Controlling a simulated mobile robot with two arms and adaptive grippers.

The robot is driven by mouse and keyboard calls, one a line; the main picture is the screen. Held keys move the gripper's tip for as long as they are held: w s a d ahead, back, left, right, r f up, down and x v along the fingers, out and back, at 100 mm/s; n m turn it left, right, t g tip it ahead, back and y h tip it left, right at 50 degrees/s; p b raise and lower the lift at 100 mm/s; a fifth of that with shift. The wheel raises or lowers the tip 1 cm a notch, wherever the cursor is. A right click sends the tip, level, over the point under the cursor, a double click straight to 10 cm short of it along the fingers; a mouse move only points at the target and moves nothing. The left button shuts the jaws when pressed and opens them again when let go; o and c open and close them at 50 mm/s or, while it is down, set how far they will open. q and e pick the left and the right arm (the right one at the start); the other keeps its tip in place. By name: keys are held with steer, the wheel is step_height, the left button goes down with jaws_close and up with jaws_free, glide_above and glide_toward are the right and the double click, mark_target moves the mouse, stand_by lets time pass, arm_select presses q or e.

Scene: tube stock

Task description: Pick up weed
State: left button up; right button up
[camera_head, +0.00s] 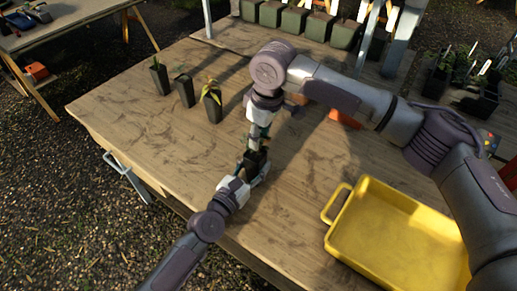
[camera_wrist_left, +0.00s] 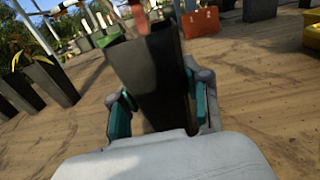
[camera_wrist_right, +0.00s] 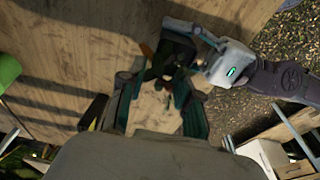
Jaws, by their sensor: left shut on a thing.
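My left gripper (camera_head: 253,168) is shut on a dark square pot (camera_head: 256,158), held above the wooden table. In the left wrist view the pot (camera_wrist_left: 155,75) stands tall between the teal finger pads, slightly tilted. My right gripper (camera_head: 259,126) points down just above this pot. In the right wrist view its fingers (camera_wrist_right: 160,85) are apart, with the pot's dark rim (camera_wrist_right: 178,50) just beyond the tips. Small green and brown bits show around the tips; I cannot tell a weed clearly. Three dark pots with plants stand at the table's left: one (camera_head: 159,78), another (camera_head: 186,92), and a yellow-leaved one (camera_head: 212,106).
A yellow tray (camera_head: 327,217) lies at the table's right front. An orange block (camera_head: 345,118) is behind my right arm. Green pots (camera_head: 318,27) line the back. Dark planters (camera_head: 480,103) stand at the back right. The table's front left is clear.

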steer(key=shift+w+a+f, duration=0.1)
steer(key=shift+f, duration=0.85)
steer(key=shift+c, duration=0.3)
jaws_close()
steer(key=shift+r, duration=0.15)
step_height(320, 180, up, 10)
steer(key=shift+f, duration=0.1)
